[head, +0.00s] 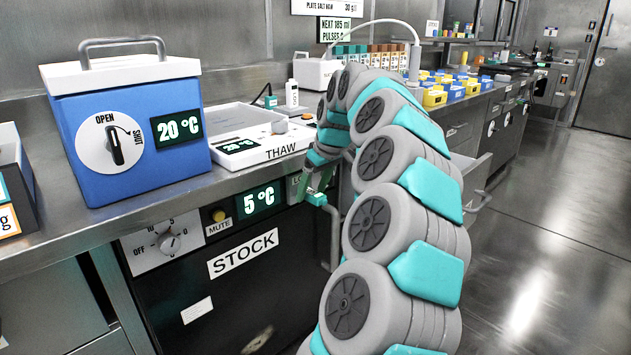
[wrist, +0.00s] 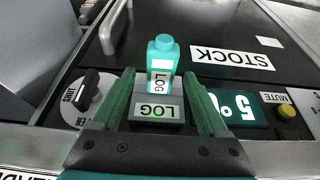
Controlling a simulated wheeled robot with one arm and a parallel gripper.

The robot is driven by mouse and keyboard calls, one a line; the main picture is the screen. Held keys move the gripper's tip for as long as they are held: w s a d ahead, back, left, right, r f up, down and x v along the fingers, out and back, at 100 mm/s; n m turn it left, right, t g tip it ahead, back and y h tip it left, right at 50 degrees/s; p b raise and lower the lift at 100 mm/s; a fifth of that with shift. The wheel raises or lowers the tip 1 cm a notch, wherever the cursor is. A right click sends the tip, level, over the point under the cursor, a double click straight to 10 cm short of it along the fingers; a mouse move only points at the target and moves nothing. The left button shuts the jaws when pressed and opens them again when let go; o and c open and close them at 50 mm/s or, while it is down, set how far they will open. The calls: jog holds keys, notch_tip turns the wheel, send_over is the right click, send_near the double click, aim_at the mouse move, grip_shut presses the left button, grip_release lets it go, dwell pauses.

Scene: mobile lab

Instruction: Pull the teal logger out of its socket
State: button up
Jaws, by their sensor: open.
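The teal logger (wrist: 163,55) stands in a grey socket (wrist: 170,100) on the dark front of the STOCK unit, in the wrist view. Gaps show between the fingers and the logger, and nothing is held. In the head view my gripper (head: 314,188) is at the unit's upper front edge, right of the 5 °C display. There, my arm and fingers partly hide the logger and socket.
The STOCK unit (head: 290,265) has a vertical handle (head: 335,235) close to my gripper, a dial (head: 170,243) and a yellow MUTE button (head: 219,215). A white THAW tray (head: 265,150) and a blue box (head: 135,130) stand on the counter above. Floor at right is clear.

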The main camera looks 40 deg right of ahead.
aim_at(322, 198)
grip_shut()
dwell(0.6)
jog(key=shift+s, duration=0.45)
dwell(0.3)
jog(key=shift+s+d+b, duration=0.1)
jog(key=shift+s+b, duration=0.8)
jog(key=shift+s, duration=0.65)
